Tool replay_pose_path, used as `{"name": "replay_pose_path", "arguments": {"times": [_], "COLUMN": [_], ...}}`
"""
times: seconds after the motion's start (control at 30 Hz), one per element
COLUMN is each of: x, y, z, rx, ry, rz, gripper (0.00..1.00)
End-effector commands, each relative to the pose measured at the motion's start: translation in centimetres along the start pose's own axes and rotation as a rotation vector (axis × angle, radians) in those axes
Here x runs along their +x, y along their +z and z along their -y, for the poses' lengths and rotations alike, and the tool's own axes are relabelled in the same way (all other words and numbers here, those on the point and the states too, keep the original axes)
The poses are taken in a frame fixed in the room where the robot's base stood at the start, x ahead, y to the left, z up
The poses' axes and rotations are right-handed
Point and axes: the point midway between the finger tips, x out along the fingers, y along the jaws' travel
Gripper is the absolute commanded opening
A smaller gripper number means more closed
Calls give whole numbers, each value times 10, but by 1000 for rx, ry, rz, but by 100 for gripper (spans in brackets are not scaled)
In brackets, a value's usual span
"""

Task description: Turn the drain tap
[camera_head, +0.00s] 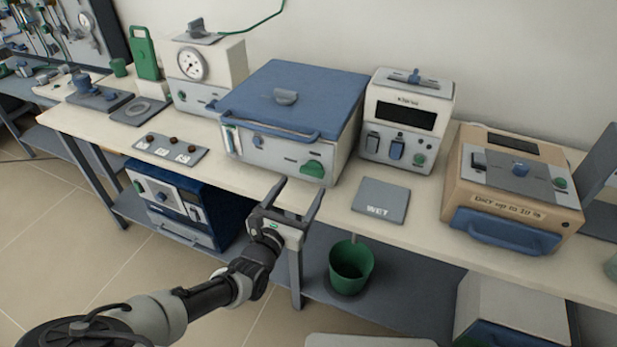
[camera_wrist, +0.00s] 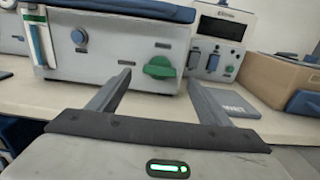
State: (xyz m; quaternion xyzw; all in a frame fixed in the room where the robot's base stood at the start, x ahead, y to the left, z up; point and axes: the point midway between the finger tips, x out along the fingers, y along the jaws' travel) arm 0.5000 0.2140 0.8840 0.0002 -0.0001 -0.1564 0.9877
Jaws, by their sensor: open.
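The drain tap, a green handle (camera_head: 312,169), sits at the lower right of the front of a white box with a blue lid (camera_head: 300,90). In the wrist view the green tap (camera_wrist: 159,67) shows ahead, between and beyond my fingers. My gripper (camera_head: 298,190) is open and empty, with its two grey fingers pointing toward the box front. It is in front of the bench edge and apart from the tap. The fingers also show in the wrist view (camera_wrist: 155,90), spread wide on either side of the tap.
A green bucket (camera_head: 350,268) stands on the lower shelf below the bench edge. A grey "WET" plate (camera_head: 380,199) lies on the bench (camera_head: 425,225) to the right. A white unit with a dark display (camera_head: 408,117) and a tan furnace (camera_head: 515,190) stand further right.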

Motion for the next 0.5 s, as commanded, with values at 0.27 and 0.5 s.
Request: {"name": "replay_pose_path", "arguments": {"times": [0.27, 0.5], "x": [48, 61], "y": [-1, 0], "z": [1, 0], "rx": [0, 1], "ry": [-2, -1], "rz": [0, 0], "gripper": [72, 72]}}
